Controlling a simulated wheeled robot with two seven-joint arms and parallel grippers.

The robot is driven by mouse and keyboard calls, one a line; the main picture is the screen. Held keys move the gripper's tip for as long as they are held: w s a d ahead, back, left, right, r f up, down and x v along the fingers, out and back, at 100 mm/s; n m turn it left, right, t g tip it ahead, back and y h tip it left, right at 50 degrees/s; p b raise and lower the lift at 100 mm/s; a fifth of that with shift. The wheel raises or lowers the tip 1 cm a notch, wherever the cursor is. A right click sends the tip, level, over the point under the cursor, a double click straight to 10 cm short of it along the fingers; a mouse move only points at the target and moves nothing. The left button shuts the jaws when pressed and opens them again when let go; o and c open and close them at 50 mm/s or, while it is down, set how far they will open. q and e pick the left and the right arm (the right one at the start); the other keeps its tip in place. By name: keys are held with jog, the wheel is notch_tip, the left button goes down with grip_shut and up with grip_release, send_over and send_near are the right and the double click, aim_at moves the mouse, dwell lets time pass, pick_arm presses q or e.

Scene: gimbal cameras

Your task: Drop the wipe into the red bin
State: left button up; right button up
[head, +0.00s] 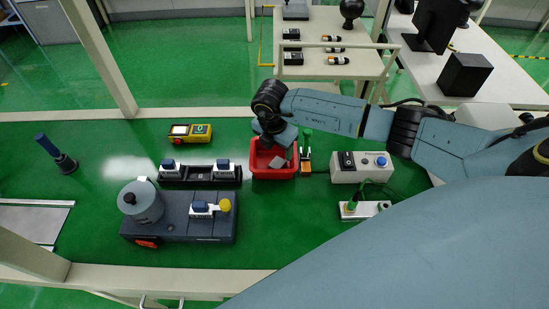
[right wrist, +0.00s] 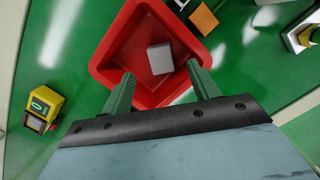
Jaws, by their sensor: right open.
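The red bin (head: 261,174) stands on the green table top, right of the middle of the bench, in the head view. The right wrist view shows its open inside and red rim (right wrist: 104,60). A small pale grey wipe (right wrist: 160,59) is within the bin's walls, apart from both fingers; it shows as a grey patch in the head view (head: 277,162). My right gripper (right wrist: 161,78) is open and empty over the bin's near side. In the head view the right gripper (head: 283,142) is above the bin, its fingertips hard to make out. My left gripper is not in view.
A yellow meter (head: 190,133) and a dark tray with blue-topped parts (head: 198,173) lie left of the bin. An orange block (head: 306,163) is close on its right, then a white switch box (head: 361,167). A grey machine (head: 178,222) stands front left.

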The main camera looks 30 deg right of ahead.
notch_tip(320, 180, up, 12)
jog(key=a, duration=0.1)
jog(key=shift+s+a, duration=0.3)
jog(key=shift+s, duration=0.05)
